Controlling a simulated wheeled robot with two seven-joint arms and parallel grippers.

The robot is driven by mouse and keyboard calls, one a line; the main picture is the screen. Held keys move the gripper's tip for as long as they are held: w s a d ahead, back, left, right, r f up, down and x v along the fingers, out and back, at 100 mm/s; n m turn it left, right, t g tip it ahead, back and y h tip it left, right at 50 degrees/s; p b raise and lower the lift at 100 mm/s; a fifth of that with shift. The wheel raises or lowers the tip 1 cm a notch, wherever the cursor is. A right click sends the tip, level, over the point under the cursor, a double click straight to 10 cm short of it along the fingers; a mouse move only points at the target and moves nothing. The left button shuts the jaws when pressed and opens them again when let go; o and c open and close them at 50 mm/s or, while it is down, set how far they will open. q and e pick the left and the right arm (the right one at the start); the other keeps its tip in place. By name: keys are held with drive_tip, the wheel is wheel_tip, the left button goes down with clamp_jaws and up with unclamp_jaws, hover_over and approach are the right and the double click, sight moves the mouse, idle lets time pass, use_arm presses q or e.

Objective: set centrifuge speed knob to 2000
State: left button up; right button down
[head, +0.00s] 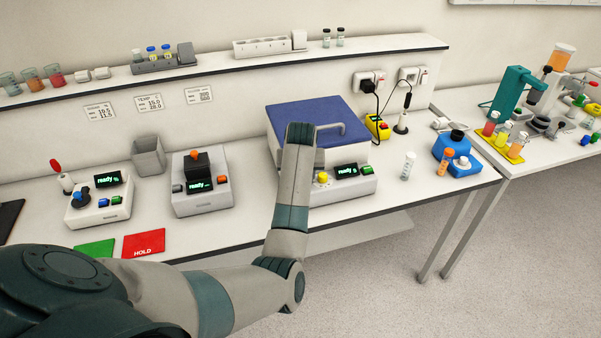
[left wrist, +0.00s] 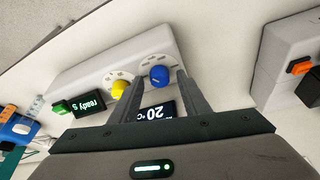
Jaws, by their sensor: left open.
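The centrifuge (head: 347,157) is a white box with a blue lid and a front handle. A yellow knob (head: 322,178) and a green "ready" display (head: 346,170) show on its front. In the left wrist view its white front (left wrist: 95,74) appears rotated, with the yellow knob (left wrist: 119,88), a blue knob (left wrist: 159,75) on a marked dial, and a dark display (left wrist: 157,113) reading 20. My left gripper (left wrist: 161,79) is open, its fingers on either side of the blue knob; contact is unclear. The yellow knob is just outside the left finger. My forearm hides this gripper in the head view.
A grey device with an orange button (head: 203,184) stands left of the centrifuge. A red HOLD mat (head: 144,243) and green mat (head: 95,249) lie at the front left. A vial (head: 408,165) and a blue device (head: 457,153) stand to the right.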

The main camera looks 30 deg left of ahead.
use_arm(q)
drive_tip(key=shift+r, duration=0.1)
drive_tip(key=shift+s+d+r+b, duration=0.15)
drive_tip(key=shift+r+b, duration=0.2)
drive_tip(key=shift+r, duration=0.2)
drive_tip(key=v, duration=1.6)
